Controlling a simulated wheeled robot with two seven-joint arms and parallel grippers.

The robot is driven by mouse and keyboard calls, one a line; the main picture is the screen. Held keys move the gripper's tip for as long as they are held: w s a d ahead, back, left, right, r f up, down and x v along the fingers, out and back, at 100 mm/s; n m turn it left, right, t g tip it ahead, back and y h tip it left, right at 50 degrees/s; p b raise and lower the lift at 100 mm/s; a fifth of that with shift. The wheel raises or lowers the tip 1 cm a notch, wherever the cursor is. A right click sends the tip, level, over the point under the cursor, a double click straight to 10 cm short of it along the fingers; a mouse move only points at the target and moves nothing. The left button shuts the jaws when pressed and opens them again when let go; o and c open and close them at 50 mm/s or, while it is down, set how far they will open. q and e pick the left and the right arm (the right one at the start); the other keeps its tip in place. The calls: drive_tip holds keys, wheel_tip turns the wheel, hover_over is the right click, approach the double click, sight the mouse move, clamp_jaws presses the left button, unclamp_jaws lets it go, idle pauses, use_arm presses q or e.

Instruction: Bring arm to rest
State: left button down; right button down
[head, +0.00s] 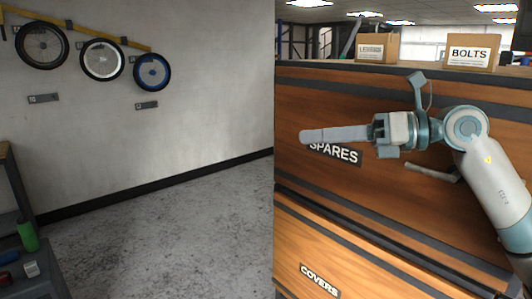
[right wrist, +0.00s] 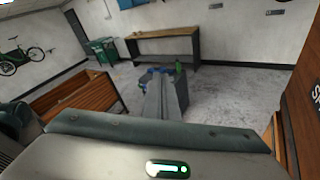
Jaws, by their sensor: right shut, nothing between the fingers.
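My right gripper (head: 335,134) is in the middle right of the head view, at the end of my right arm, which comes in from the right edge. Its fingers are together and point left, with nothing held. It is in front of the wooden drawer unit (head: 340,90) and partly covers the SPARES label (head: 336,152); whether it touches the front I cannot tell. In the right wrist view the closed fingers (right wrist: 166,97) point away over the floor. My left gripper is not in view.
A box marked BOLTS (head: 470,54) and another box (head: 377,48) stand on the unit. Three wheels hang on the left wall, one with a blue rim (head: 152,72). A green bottle (head: 28,236) stands at lower left. The grey floor (head: 160,230) between is clear.

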drive_tip(key=s+d+f+n+t+h, duration=0.1)
drive_tip(key=d+f+n+t+h, duration=0.4)
drive_tip(key=f+n, duration=0.6)
drive_tip(key=s+d+f+n+t+h, duration=0.1)
drive_tip(key=d+f+n+t+h, duration=0.4)
drive_tip(key=f+n, duration=0.65)
drive_tip(key=d+f+n+t+h, duration=0.5)
drive_tip(key=f+n, duration=0.4)
drive_tip(key=f, duration=0.4)
drive_tip(key=s+f+m+g+h, duration=0.1)
drive_tip(key=s+f+g, duration=0.4)
drive_tip(key=f, duration=0.4)
drive_tip(key=s+f+m+g+h, duration=0.1)
drive_tip(key=s+f+m+g, duration=0.15)
drive_tip(key=s+f, duration=0.55)
drive_tip(key=s+a+f+g+y, duration=0.1)
drive_tip(key=s+f+g, duration=0.35)
drive_tip(key=s, duration=0.55)
drive_tip(key=s+a+f+g+y, duration=0.1)
drive_tip(key=s+f+g, duration=0.4)
drive_tip(key=s, duration=0.6)
wheel_tip(320, 180, down, 31)
drive_tip(key=s, duration=0.2)
drive_tip(key=s+d+f+g, duration=0.1)
drive_tip(key=s+d+f, duration=0.2)
drive_tip(key=s+f, duration=1.3)
drive_tip(key=shift+s+h, duration=0.3)
drive_tip(key=shift+s, duration=0.15)
